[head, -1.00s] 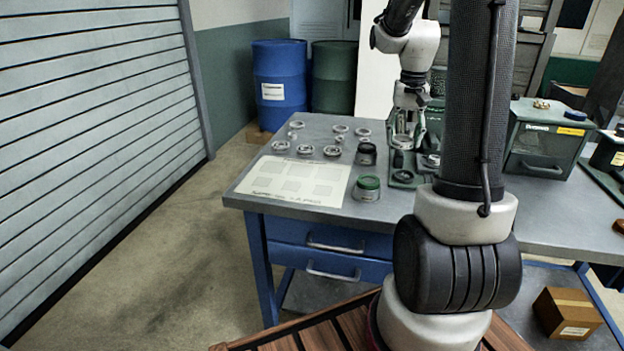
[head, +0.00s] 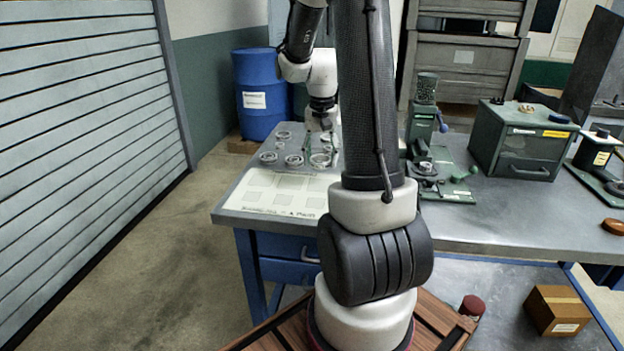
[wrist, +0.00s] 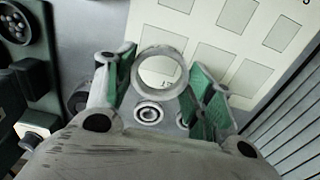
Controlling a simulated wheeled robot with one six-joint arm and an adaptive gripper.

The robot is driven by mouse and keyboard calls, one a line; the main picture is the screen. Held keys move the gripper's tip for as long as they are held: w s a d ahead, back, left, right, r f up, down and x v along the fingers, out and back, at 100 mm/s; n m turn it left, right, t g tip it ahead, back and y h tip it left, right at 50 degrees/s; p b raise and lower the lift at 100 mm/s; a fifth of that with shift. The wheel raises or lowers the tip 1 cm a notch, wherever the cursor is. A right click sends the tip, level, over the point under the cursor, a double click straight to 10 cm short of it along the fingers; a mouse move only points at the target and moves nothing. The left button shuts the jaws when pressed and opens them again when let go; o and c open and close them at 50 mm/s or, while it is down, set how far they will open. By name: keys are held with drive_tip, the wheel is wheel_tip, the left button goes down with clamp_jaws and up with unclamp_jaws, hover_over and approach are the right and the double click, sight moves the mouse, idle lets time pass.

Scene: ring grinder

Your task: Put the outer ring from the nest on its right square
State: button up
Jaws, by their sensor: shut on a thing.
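The outer ring (wrist: 160,93) is a plain, wide metal ring in the wrist view. It sits between the green-padded fingers of my gripper (wrist: 164,76), which is shut on it. White sheet shows through its opening. The printed sheet (wrist: 208,15) with grey squares lies beyond the fingers; in the head view it covers the table's front left (head: 235,203). In the head view my gripper (head: 321,143) is over the table near the rings, and the held ring is hard to make out there. The green grinder fixture (head: 440,190) stands to the right.
Several other rings (head: 268,157) lie on the table behind the sheet. A small bearing-like part (wrist: 150,112) shows below the held ring in the wrist view. A green cabinet (head: 520,145) stands further right. My arm hides part of the table.

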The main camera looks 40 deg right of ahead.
sight(321, 185)
wheel_tip(321, 185, down, 6)
drive_tip(key=shift+f, duration=0.25)
drive_tip(key=shift+f, duration=0.15)
drive_tip(key=o, duration=1.1)
wheel_tip(321, 185, up, 12)
drive_tip(key=s+a+r+n+t, duration=0.2)
drive_tip(key=s+a+r+n, duration=0.2)
drive_tip(key=s+a+r, duration=0.4)
drive_tip(key=shift+s+a+r+n+t, duration=0.15)
drive_tip(key=shift+s+a+n+t, duration=0.2)
drive_tip(key=shift+s+a+n, duration=0.85)
drive_tip(key=shift+s+a+r+n+t, duration=0.1)
drive_tip(key=shift+s+a+n+t, duration=0.45)
drive_tip(key=shift+s+a, duration=1.05)
drive_tip(key=shift+s+a+r+n+t, duration=0.2)
drive_tip(key=shift+s+a+n, duration=0.8)
drive_tip(key=shift+s, duration=0.75)
